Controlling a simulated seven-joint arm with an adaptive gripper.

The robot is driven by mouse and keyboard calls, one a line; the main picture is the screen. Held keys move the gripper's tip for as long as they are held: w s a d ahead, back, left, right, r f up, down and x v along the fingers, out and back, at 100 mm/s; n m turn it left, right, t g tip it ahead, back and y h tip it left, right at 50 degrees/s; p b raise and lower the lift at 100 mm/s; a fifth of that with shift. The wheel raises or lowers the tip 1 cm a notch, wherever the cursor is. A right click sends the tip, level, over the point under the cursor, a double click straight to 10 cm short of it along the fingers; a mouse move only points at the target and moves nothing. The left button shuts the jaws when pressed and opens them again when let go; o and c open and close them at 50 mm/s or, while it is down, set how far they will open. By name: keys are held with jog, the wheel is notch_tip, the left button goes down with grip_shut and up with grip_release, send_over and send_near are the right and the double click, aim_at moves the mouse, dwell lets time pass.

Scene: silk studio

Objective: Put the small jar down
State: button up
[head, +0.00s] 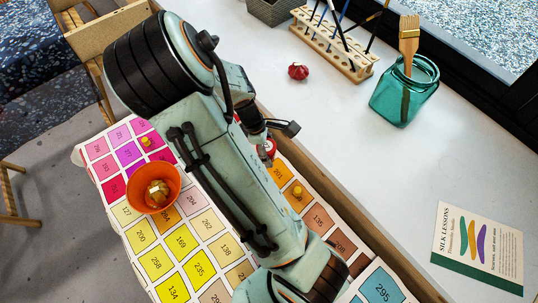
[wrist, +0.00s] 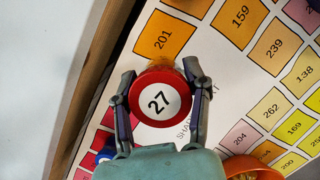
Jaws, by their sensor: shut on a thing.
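The small jar (wrist: 159,101) has a red lid with a white label reading 27. In the wrist view it sits between the two fingers of my gripper (wrist: 160,88), which is shut on it. In the head view a red and white bit of the jar (head: 270,148) shows beside my gripper (head: 267,138), mostly hidden by my arm. The jar is over the colour chart (wrist: 200,62), close to the orange square 201. I cannot tell whether its base touches the chart.
An orange bowl (head: 140,196) with gold-coloured pieces stands on the chart. A blue-lidded item (wrist: 105,155) is near my left finger in the wrist view. A teal glass jar (head: 388,97), a brush rack (head: 335,48), a red object (head: 298,71) and a booklet (head: 478,248) are on the white table.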

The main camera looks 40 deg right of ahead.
jog(key=shift+r, duration=0.85)
jog(key=shift+s+r+n, duration=0.2)
jog(key=shift+s+n, duration=0.1)
jog(key=shift+n, duration=0.4)
jog(key=s+d+r, duration=0.9)
jog(key=d+r, duration=0.2)
jog(key=r, duration=0.1)
send_over(345, 116)
jog(key=a, duration=0.2)
jog(key=x, duration=0.2)
jog(key=w+a+x, duration=0.1)
jog(key=x, duration=0.5)
jog(key=shift+w+a+f, duration=0.1)
jog(key=shift+w+f, duration=0.05)
jog(key=shift+f, duration=0.3)
jog(key=shift+w+d+f, duration=0.25)
jog(key=shift+d+f, duration=0.1)
jog(key=shift+f, duration=0.15)
jog(key=shift+w+d+f, duration=0.1)
jog(key=shift+d+f, duration=0.05)
jog(key=shift+f, duration=1.55)
jog(key=shift+f, duration=0.1)
